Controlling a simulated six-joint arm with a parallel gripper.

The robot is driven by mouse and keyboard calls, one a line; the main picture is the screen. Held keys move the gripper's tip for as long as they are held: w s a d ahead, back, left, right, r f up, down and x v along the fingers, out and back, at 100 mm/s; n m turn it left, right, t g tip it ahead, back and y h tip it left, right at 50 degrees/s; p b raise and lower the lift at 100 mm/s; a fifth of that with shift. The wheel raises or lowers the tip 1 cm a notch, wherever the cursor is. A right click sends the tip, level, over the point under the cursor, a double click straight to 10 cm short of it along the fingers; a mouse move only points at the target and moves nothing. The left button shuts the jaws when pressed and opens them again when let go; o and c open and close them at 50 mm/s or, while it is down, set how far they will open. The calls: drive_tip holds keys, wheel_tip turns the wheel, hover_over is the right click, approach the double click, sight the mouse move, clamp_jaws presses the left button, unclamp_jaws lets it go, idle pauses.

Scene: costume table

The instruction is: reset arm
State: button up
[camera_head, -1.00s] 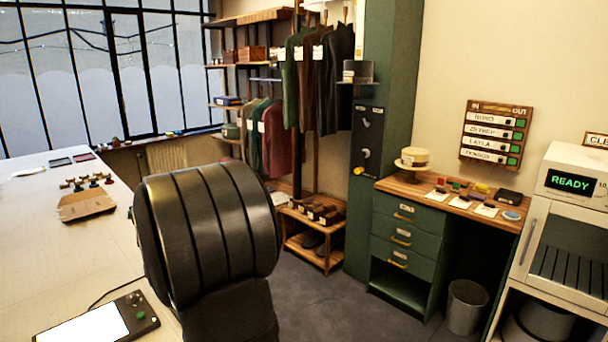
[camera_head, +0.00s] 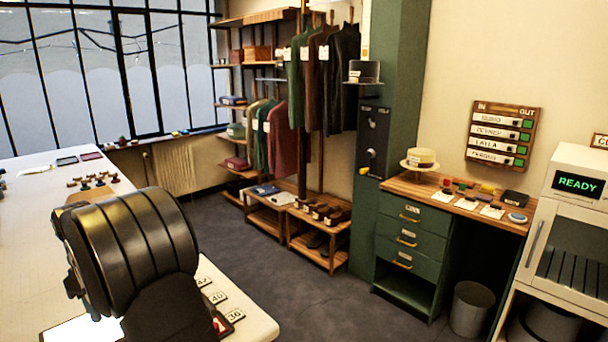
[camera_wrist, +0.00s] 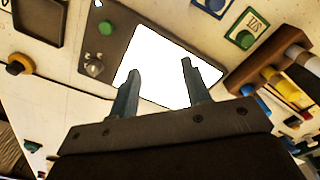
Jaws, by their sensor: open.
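In the wrist view, my gripper (camera_wrist: 160,92) is open, with its two fingers apart and nothing between them. Behind the fingers is a flat device with a bright white screen (camera_wrist: 165,62), a grey knob (camera_wrist: 94,66) and a green button (camera_wrist: 106,28). In the head view, the lit screen (camera_head: 85,328) shows partly at the bottom left, behind my dark ribbed arm. The fingers do not show in the head view. I cannot tell how far they are above the table.
The pale worktable (camera_head: 30,235) fills the left. Number cards (camera_head: 218,297) lie at its front right. A garment rack (camera_head: 325,90), a green drawer desk (camera_head: 408,238), a bin (camera_head: 470,305) and a white READY machine (camera_head: 565,225) stand to the right. The dark floor (camera_head: 290,295) between is clear.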

drive_tip(key=shift+s+a+f, duration=0.3)
drive_tip(key=shift+a+f, duration=0.15)
drive_tip(key=shift+a, duration=0.25)
